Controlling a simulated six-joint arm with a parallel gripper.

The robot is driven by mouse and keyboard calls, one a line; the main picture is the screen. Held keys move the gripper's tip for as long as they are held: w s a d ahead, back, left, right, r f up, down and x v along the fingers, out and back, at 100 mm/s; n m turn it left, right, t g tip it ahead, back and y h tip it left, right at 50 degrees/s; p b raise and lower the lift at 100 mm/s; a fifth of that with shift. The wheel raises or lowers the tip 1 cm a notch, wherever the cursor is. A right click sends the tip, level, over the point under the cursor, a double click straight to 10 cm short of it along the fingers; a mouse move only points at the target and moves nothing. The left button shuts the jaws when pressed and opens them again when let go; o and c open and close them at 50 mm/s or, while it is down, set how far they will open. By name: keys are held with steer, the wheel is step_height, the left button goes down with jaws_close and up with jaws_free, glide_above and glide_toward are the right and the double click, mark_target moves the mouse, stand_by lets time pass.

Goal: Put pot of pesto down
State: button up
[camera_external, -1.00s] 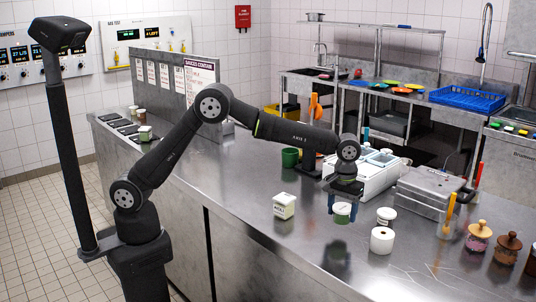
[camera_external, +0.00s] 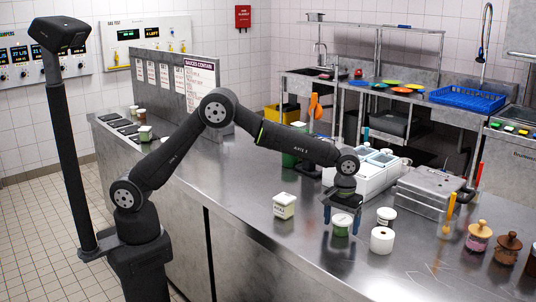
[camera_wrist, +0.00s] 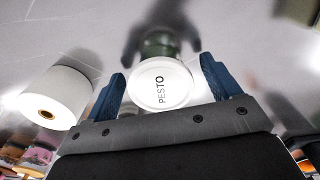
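The pot of pesto (camera_external: 341,225) has a white lid and a green body. It stands upright at the counter's surface, directly over its own dark reflection. In the wrist view its round white lid (camera_wrist: 160,85) reads PESTO. My gripper (camera_external: 342,222) points down over the pot, one blue finger on each side. In the wrist view a narrow gap shows between the lid and each finger of my gripper (camera_wrist: 161,75), so it looks open around the pot. The pot's underside is hidden.
A white roll (camera_external: 382,240) stands close to the right of the pot, with a white-lidded pot (camera_external: 386,216) behind it. A square white-lidded tub (camera_external: 284,205) stands to the left. Jars (camera_external: 479,236) stand farther right. The steel counter in front is clear.

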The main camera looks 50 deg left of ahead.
mark_target(342, 219)
step_height(342, 219, up, 12)
steer(key=shift+r, duration=0.2)
stand_by(0.4)
steer(key=shift+f, duration=0.15)
step_height(342, 219, down, 12)
steer(key=shift+r, duration=2.1)
steer(key=shift+f, duration=0.1)
